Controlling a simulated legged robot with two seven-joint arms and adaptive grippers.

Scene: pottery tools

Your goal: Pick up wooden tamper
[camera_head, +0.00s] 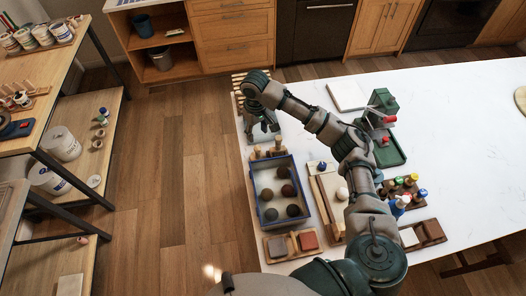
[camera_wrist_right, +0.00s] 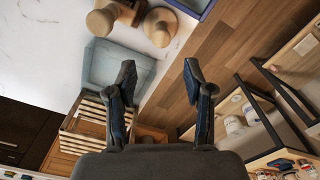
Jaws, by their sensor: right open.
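Two pale wooden tools with rounded ends stand close together on the white table, just behind the blue tray. One wooden tool (camera_head: 278,141) is on the right and another (camera_head: 258,151) on the left in the head view. I cannot tell for sure which is the tamper. My right gripper (camera_head: 263,136) is open, fingers pointing down, near these tools; its empty fingers also show in the wrist view (camera_wrist_right: 160,78). My left gripper is not in view.
A blue tray (camera_head: 254,197) holds several dark clay balls. A grey-blue shallow tray (camera_wrist_right: 100,62) and a slatted wooden rack (camera_wrist_right: 88,122) lie near the gripper. A green device (camera_head: 386,150) and small bottles stand to the right. The table's far right is mostly clear.

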